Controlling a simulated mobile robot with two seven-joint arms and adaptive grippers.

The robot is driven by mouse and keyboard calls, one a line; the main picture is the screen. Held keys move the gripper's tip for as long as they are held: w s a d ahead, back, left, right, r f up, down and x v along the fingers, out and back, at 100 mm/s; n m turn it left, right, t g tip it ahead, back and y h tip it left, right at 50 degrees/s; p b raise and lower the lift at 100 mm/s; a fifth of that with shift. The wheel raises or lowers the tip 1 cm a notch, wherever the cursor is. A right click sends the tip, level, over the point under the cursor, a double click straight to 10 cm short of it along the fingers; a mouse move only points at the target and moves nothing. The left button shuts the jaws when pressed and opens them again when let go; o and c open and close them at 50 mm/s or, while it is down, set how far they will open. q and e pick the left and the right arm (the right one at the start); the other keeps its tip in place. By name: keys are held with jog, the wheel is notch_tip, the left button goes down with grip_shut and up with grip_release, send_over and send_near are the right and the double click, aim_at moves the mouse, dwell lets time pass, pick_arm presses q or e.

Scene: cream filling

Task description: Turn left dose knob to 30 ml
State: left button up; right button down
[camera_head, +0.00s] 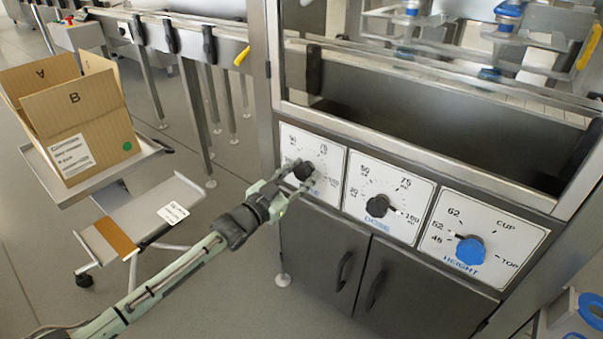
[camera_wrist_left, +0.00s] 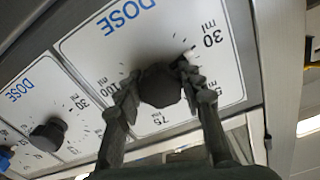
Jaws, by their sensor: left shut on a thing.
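The left dose knob (camera_head: 303,170) is a dark knob on the leftmost white dial plate (camera_head: 327,157) of the machine. My left gripper (camera_head: 297,178) reaches it from the lower left and partly covers the dial. In the left wrist view, the dial appears turned over, and the same knob (camera_wrist_left: 161,86) sits between the two fingers of my left gripper (camera_wrist_left: 160,92), which is shut on its sides. The marks 30, 50, 75 and 100 ml show around it. My right gripper is not in view.
A second dose dial with a dark knob (camera_head: 378,205) and a height dial with a blue knob (camera_head: 470,250) lie to the right. Cabinet doors (camera_head: 325,250) are below. A cardboard box (camera_head: 100,140) stands on a cart at left. The floor in front is free.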

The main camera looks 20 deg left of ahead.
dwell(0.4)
pick_arm(q)
jog(key=o, duration=1.2)
jog(key=shift+c, duration=0.2)
jog(key=shift+s+a, duration=0.1)
jog(key=shift+s, duration=0.15)
jog(key=v, duration=1.1)
jog(key=shift+s, duration=0.25)
